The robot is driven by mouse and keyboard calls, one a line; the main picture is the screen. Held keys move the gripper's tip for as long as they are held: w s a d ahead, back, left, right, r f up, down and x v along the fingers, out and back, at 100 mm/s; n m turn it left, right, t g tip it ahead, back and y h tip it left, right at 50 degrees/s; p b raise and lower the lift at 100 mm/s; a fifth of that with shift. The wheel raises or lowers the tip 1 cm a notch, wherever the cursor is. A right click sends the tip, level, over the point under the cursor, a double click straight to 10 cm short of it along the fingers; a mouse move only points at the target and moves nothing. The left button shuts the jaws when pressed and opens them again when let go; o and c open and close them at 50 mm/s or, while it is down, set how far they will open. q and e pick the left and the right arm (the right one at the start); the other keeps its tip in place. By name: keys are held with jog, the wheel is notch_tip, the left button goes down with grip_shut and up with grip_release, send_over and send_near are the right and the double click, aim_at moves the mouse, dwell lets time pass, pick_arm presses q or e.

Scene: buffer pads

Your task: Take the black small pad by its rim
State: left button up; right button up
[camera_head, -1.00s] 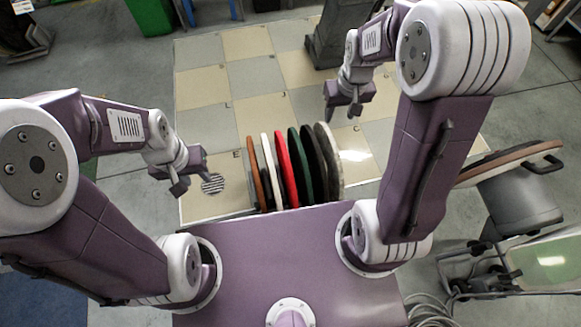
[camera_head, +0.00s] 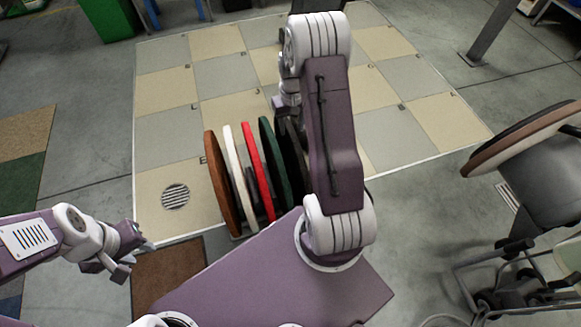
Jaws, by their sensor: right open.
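A row of upright round pads stands on the floor ahead. A black pad (camera_head: 292,165) is behind the dark green pad (camera_head: 274,160), largely hidden by my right arm. A smaller dark edge (camera_head: 253,183) also shows between the white pad (camera_head: 236,175) and the red pad (camera_head: 258,170); I cannot tell which one is the black small pad. My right gripper (camera_head: 284,108) is open at the top of the row, near the green and black pads, partly covered by its own arm; contact cannot be told. My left gripper (camera_head: 106,270) is open and empty, left of the row.
A brown pad (camera_head: 221,185) stands at the row's left end. A floor drain (camera_head: 175,197) lies left of it on the checkered tiles. A wheeled machine (camera_head: 545,180) carrying large discs stands at the right. The tiles behind the row are clear.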

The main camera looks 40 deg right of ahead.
aim_at(292, 132)
notch_tip(292, 132, down, 4)
jog(key=shift+r+b, duration=0.1)
jog(key=shift+b, duration=0.95)
notch_tip(292, 132, down, 5)
jog(key=b, duration=0.4)
grip_shut()
